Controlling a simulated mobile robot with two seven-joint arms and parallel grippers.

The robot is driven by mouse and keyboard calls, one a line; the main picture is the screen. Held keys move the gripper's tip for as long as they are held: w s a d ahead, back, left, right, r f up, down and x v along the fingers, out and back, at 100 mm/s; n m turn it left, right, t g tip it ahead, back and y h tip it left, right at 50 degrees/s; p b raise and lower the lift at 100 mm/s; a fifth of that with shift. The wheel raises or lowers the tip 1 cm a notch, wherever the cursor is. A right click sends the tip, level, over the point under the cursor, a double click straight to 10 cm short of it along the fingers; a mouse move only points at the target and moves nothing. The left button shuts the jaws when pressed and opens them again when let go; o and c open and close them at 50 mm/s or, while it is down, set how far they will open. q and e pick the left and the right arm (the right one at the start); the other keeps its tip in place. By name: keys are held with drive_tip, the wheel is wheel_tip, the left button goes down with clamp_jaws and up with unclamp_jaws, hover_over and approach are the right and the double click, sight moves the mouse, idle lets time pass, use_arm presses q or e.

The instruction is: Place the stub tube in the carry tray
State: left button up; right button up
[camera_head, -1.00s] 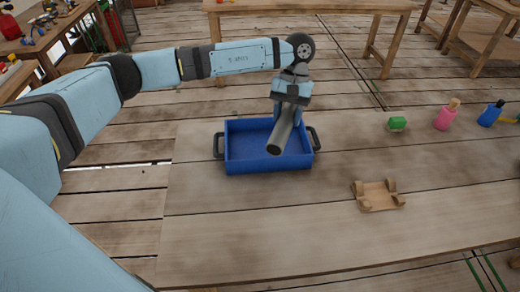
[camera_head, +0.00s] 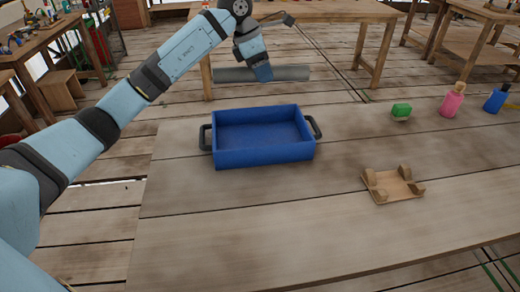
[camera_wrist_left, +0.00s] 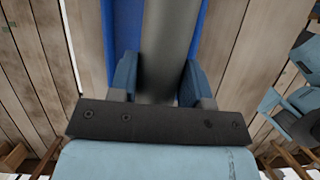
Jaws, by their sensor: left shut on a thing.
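The stub tube (camera_head: 292,73) is a plain grey cylinder, lying level from left to right in the head view. My left gripper (camera_head: 262,77) is shut around its middle and holds it in the air, just above the tray's far edge in the picture. The carry tray (camera_head: 265,156) is a blue open box with dark side handles, on the table; its visible inside is empty. In the left wrist view the tube (camera_wrist_left: 168,45) runs between the two fingers, with blue tray parts (camera_wrist_left: 125,25) behind it on both sides. My right gripper is not in view.
A wooden cradle (camera_head: 393,186) lies right of the tray. The table front is bare. Other workbenches stand behind.

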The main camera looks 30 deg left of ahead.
use_arm(q)
drive_tip(key=shift+a+f+n, duration=0.15)
drive_tip(key=shift+a+n, duration=0.05)
drive_tip(key=shift+n, duration=0.1)
drive_tip(key=b, duration=0.3)
hover_over(266, 140)
drive_tip(key=a, duration=0.1)
drive_tip(key=f, duration=1.1)
drive_tip(key=s+f, duration=0.1)
drive_tip(key=f, duration=0.4)
drive_tip(key=shift+f, duration=0.2)
wheel_tip(266, 140, down, 3)
drive_tip(key=shift+r, duration=0.2)
drive_tip(key=shift+w+f, duration=0.1)
drive_tip(key=shift+f, duration=0.25)
drive_tip(key=shift+f+b, duration=0.1)
drive_tip(key=shift+b, duration=0.2)
drive_tip(key=o, duration=0.9)
drive_tip(key=shift+o, duration=1.1)
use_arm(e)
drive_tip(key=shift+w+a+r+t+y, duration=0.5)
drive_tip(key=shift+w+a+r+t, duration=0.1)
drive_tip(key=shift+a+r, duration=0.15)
